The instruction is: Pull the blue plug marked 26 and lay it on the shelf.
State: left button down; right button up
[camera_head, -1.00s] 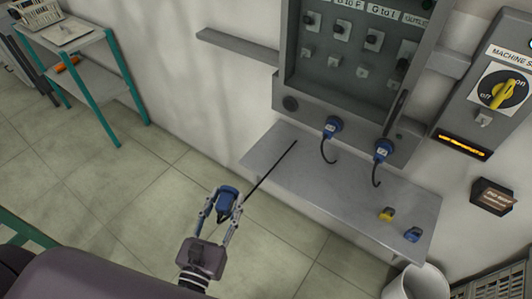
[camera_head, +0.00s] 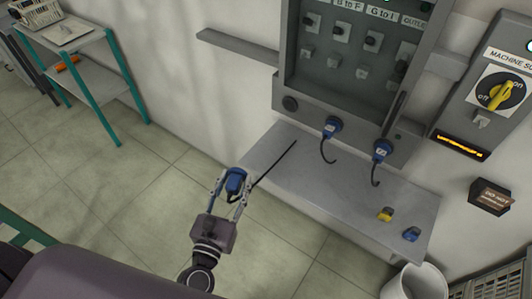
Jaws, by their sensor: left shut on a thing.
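My left gripper (camera_head: 233,186) is shut on a blue plug (camera_head: 235,181), held in front of the left end of the grey shelf (camera_head: 325,188). A dark cable (camera_head: 273,164) runs from near the plug up over the shelf's left part. The marking on the held plug cannot be read. Two other blue plugs sit in the lower edge of the panel, a left one (camera_head: 332,127) and a right one (camera_head: 381,150), each with a cable hanging down. Their numbers are too small to read. My right gripper is not in view.
A yellow piece (camera_head: 385,214) and a blue piece (camera_head: 411,234) lie on the shelf's right end. A white bin (camera_head: 413,284) stands below it. The grey panel (camera_head: 350,100) rises behind the shelf. The middle of the shelf is clear. A teal-legged rack (camera_head: 90,90) stands at the left.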

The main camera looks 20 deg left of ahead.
pick_arm(q)
jog(key=w+d+b, duration=0.1)
jog(key=w+b, duration=0.3)
jog(key=w, duration=2.7)
jog(key=shift+d, duration=0.15)
dwell(2.1)
jog(key=shift+f, duration=0.15)
